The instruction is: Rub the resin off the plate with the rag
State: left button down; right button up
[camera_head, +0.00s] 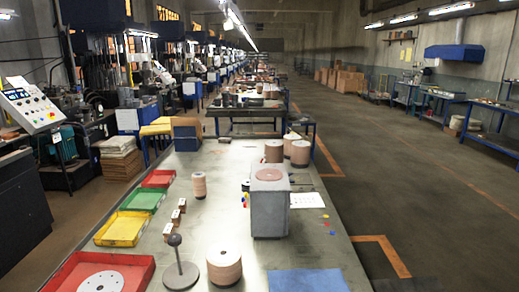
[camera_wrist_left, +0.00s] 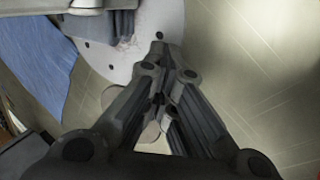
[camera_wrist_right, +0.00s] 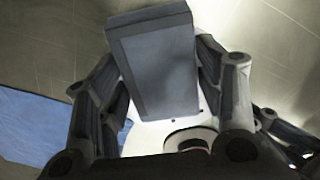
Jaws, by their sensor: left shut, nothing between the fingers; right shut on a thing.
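A pale round plate (camera_wrist_left: 92,52) with dark holes lies on the table in the left wrist view, with a faint pinkish smudge on it. It also shows in the right wrist view (camera_wrist_right: 145,136) below the held pad. My left gripper (camera_wrist_left: 159,48) is shut and empty, its fingertips over the plate's edge. Neither gripper shows in the head view.
A blue cloth or mat (camera_head: 308,281) lies flat at the table's near edge. A red tray (camera_head: 142,268) holds another white disc (camera_head: 100,284). A stand with a knob (camera_head: 180,272), a disc stack (camera_head: 224,266) and a grey box (camera_head: 270,210) stand farther along the table.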

jog(key=shift+w+d, duration=0.15)
jog(key=shift+w, duration=1.5)
jog(key=shift+w+d+f, duration=0.1)
jog(key=shift+w+d, duration=0.1)
jog(key=shift+w, duration=1.35)
jog(key=shift+s+a, duration=0.1)
jog(key=shift+s, duration=0.8)
jog(key=shift+s+a+r, duration=0.1)
jog(key=shift+s+a, duration=0.05)
jog(key=shift+s, duration=1.2)
jog(key=shift+s+a+r, duration=0.1)
jog(key=shift+s, duration=1.2)
jog(key=shift+w+d+f, duration=0.15)
jog(key=shift+w, duration=1.65)
jog(key=shift+w+d, duration=0.15)
jog(key=shift+w, duration=1.65)
jog(key=shift+s+f, duration=0.15)
jog(key=shift+s, duration=1.95)
jog(key=shift+s+a, duration=0.15)
jog(key=shift+s, duration=0.65)
jog(key=shift+s+a, duration=0.15)
jog(key=shift+s, duration=0.6)
jog(key=shift+w+d+r, duration=0.1)
jog(key=shift+w+r, duration=0.1)
jog(key=shift+w, duration=0.75)
jog(key=shift+w+d+r, duration=0.1)
jog(key=shift+w, duration=1.05)
jog(key=shift+w+d, duration=0.15)
jog(key=shift+w, duration=1.4)
